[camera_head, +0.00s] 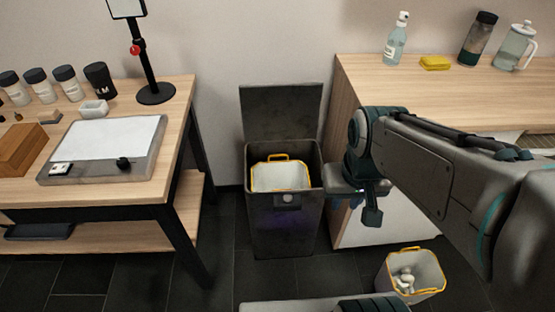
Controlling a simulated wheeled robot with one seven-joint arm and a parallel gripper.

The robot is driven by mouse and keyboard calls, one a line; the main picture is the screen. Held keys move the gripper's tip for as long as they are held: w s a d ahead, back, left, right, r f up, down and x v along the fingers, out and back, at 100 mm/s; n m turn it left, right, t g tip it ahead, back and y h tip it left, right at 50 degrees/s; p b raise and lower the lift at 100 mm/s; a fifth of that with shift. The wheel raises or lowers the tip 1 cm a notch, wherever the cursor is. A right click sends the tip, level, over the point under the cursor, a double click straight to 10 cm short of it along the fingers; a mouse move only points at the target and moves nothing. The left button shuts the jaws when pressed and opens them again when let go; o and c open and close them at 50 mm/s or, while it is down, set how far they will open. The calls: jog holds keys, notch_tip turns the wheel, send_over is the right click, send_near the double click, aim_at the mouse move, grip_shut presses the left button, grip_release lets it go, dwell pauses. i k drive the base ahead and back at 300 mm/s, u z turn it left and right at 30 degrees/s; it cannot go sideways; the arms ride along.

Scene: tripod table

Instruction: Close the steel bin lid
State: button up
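A dark steel bin (265,225) stands on the floor between the left table and the wooden counter. Its square lid (281,114) is open and stands nearly upright at the back of the bin, close to the wall. A pale inner bucket (279,177) with a yellow rim and handle sits inside the open bin. My gripper (362,208) is just right of the bin, in front of the counter's side, and appears apart from the lid. I see no object in it. The arm's angle hides how far its fingers are spread.
A small pale bucket (414,276) with a yellow rim and whitish items stands on the floor at the lower right. The wooden counter (420,85) bounds the bin's right side. The left table (178,125) holds jars, a scale and a stand.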

aim_at(279, 111)
jog(key=z, duration=2.35)
jog(key=k, duration=1.05)
jog(key=u, duration=0.85)
jog(key=i, duration=1)
jog(key=u, duration=0.6)
